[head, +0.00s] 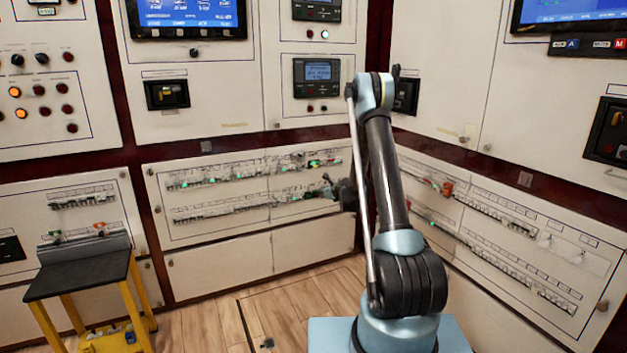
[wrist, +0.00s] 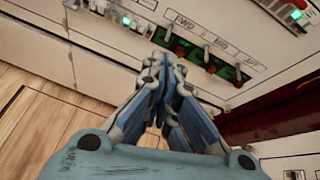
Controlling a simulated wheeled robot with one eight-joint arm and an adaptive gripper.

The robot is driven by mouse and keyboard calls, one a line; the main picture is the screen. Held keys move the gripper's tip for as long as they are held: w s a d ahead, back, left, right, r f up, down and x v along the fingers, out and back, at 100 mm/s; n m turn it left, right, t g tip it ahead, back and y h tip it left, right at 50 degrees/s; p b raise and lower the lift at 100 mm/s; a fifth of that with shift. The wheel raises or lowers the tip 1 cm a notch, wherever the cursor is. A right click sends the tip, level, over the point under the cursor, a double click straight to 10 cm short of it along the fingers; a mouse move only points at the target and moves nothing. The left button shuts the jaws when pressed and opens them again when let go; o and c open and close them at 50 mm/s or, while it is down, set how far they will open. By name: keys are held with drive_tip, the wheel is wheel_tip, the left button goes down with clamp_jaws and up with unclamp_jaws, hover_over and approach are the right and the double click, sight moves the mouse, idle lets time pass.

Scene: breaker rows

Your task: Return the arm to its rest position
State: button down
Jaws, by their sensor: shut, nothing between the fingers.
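My arm stands in front of the panels in the head view, raised at the elbow, with its forearm reaching down toward the back corner. My gripper (head: 343,192) is small there, close to the right end of the breaker rows (head: 235,212), and partly hidden by my arm. In the wrist view my gripper (wrist: 163,62) has its blue-grey fingers together and empty, pointing at a row of toggle switches on a green strip (wrist: 203,58). The fingertips overlap the strip's left end in the picture. I cannot tell whether they touch it.
A red breaker (wrist: 297,5) with a green light shows at the upper right of the wrist view. More breaker rows (head: 500,255) line the right wall. A small black-topped yellow stand (head: 80,275) is at the left. The wooden floor (head: 205,325) between is open.

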drive_tip(key=s+d+r+n+g+h, duration=0.1)
drive_tip(key=s+d+r+n+g, duration=0.1)
drive_tip(key=s+r+n, duration=0.55)
drive_tip(key=s+d+r+n+g, duration=0.15)
drive_tip(key=s+r, duration=0.35)
drive_tip(key=s, duration=0.6)
drive_tip(key=s+d+r+n+g+h, duration=0.1)
drive_tip(key=s+r+n, duration=0.45)
drive_tip(key=s, duration=0.35)
drive_tip(key=s+d+f+n+g+h, duration=0.1)
drive_tip(key=s+d+n, duration=0.2)
drive_tip(key=s, duration=0.9)
drive_tip(key=s+d+f+n+g+h, duration=0.1)
drive_tip(key=s+n, duration=0.5)
drive_tip(key=s, duration=0.7)
drive_tip(key=s+d+f+n+g+h, duration=0.1)
drive_tip(key=s+d+f+n+g, duration=0.2)
drive_tip(key=s, duration=0.9)
drive_tip(key=shift+s+d+f+n+h, duration=0.3)
drive_tip(key=shift+s+d+n, duration=0.1)
drive_tip(key=shift+d+n, duration=0.6)
drive_tip(key=c, duration=2.4)
unclamp_jaws()
